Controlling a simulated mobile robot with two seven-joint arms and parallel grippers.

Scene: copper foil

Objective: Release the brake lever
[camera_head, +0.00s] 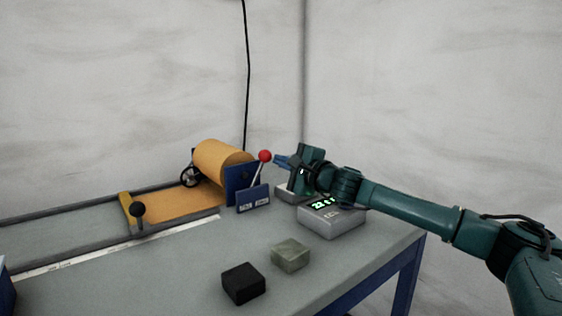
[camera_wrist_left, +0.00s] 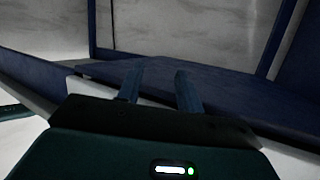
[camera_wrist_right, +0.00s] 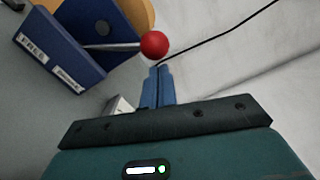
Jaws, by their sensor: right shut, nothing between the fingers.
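The brake lever is a thin metal rod with a red ball knob (camera_head: 265,156), rising from a blue bracket (camera_head: 239,180) beside the copper roll and leaning to the right. The knob (camera_wrist_right: 154,45) also shows in the right wrist view. A blue label block (camera_head: 254,198) with two white labels stands in front; one reads FREE in the right wrist view (camera_wrist_right: 33,45). My right gripper (camera_head: 279,160) is shut and empty, its tips just right of the knob; whether they touch it I cannot tell. My left gripper (camera_wrist_left: 158,78) is open and empty, beside blue table framing.
A copper roll (camera_head: 219,160) feeds a sheet into a tray with a yellow bar (camera_head: 131,213) and black knob. A grey scale (camera_head: 331,218) with green digits stands below my right arm. A black block (camera_head: 243,283) and grey-green block (camera_head: 290,255) lie at the front.

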